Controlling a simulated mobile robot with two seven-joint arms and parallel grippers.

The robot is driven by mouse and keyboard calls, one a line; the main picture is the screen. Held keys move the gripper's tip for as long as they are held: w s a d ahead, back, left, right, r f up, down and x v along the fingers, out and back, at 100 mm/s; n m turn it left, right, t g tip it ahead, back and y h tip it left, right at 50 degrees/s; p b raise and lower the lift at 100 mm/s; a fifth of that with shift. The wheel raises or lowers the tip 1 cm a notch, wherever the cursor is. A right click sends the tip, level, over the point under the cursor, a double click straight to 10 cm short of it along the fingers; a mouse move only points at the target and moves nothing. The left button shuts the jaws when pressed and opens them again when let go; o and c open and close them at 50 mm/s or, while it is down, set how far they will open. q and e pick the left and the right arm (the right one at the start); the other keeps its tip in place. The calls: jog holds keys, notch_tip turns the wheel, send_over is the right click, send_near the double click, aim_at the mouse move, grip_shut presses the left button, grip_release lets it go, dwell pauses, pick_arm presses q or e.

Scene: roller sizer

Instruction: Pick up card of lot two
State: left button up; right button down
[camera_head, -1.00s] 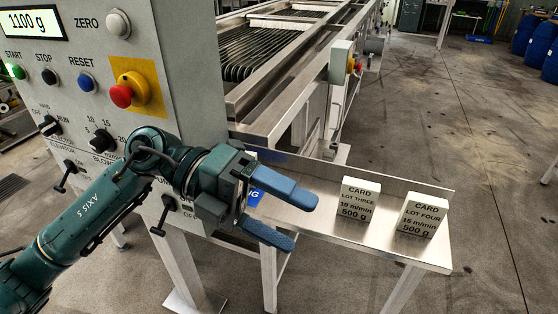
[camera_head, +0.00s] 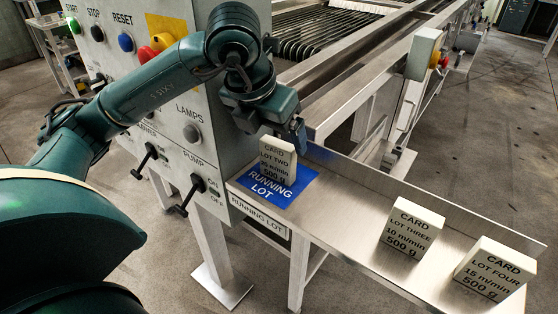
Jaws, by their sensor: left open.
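The card of lot two (camera_head: 276,160) is a white upright block with black print. It stands on the blue "RUNNING LOT" mat (camera_head: 290,190), at the left end of the metal shelf (camera_head: 335,200). My left gripper (camera_head: 297,135) is just above and behind the card, pointing down. It is open; a blue finger shows by the card's upper right edge, and the other finger is hidden. I cannot tell whether it touches the card. My right gripper is not in view.
The lot three card (camera_head: 411,229) and lot four card (camera_head: 493,270) stand further right on the shelf. The control cabinet (camera_head: 185,125) with switches is close on the left. The shelf's raised back edge (camera_head: 400,188) runs behind the cards. Bare shelf lies between the mat and lot three.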

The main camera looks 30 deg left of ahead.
aim_at(277, 143)
pick_arm(q)
jog(key=shift+x, duration=3.05)
jog(key=shift+s+d, duration=0.1)
jog(key=shift+d, duration=0.05)
jog(key=shift+c, duration=0.3)
jog(key=c, duration=1)
jog(key=shift+r, duration=0.15)
